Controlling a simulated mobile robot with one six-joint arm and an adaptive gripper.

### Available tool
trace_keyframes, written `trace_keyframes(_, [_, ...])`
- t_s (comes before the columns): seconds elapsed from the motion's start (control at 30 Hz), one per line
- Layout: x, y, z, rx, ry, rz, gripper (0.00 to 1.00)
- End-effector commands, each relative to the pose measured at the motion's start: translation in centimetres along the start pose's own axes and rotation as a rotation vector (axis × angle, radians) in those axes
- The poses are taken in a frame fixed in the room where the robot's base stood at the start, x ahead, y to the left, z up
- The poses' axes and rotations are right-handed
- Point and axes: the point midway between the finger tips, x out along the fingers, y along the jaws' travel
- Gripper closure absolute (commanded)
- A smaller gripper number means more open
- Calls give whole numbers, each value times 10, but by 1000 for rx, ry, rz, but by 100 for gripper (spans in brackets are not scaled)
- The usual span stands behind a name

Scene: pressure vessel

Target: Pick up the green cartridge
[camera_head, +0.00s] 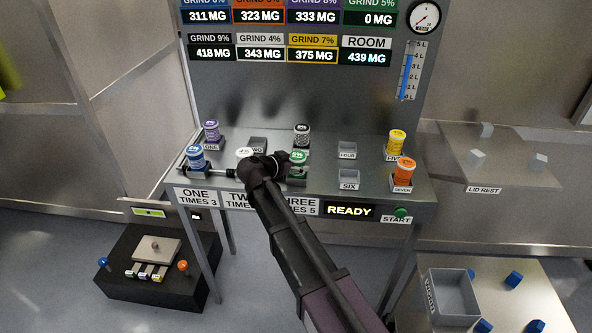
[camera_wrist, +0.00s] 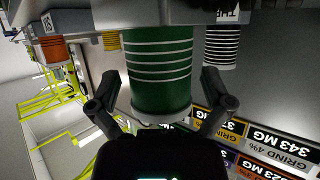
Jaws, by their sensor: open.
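The green cartridge (camera_head: 299,157) stands at the middle of the bench, near the THREE label, with its lower part partly hidden by my gripper in the head view. In the wrist view, which is upside down, the green cartridge (camera_wrist: 160,65) is large and central, with pale rings around its body. My gripper (camera_head: 286,168) is right beside it in the head view. In the wrist view my gripper (camera_wrist: 158,78) is open, with one finger on each side of the cartridge. A gap shows between each finger and its side.
A black cartridge (camera_head: 302,134) stands just behind the green one. Blue (camera_head: 196,158), purple (camera_head: 211,131) and white (camera_head: 244,154) cartridges are to the left. Yellow (camera_head: 396,141) and orange (camera_head: 403,171) ones are at the right. Holders FOUR (camera_head: 347,148) and SIX (camera_head: 349,179) look empty.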

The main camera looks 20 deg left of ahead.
Motion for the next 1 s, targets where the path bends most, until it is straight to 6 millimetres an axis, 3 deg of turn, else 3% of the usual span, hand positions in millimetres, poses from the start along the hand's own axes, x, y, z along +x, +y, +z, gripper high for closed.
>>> trace_keyframes(0.63, [4, 0, 0, 0, 0, 0, 3])
trace_keyframes(0.9, [4, 0, 0, 0, 0, 0, 83])
trace_keyframes(0.93, [4, 0, 0, 0, 0, 0, 90])
trace_keyframes(1.0, [4, 0, 0, 0, 1, 0, 90])
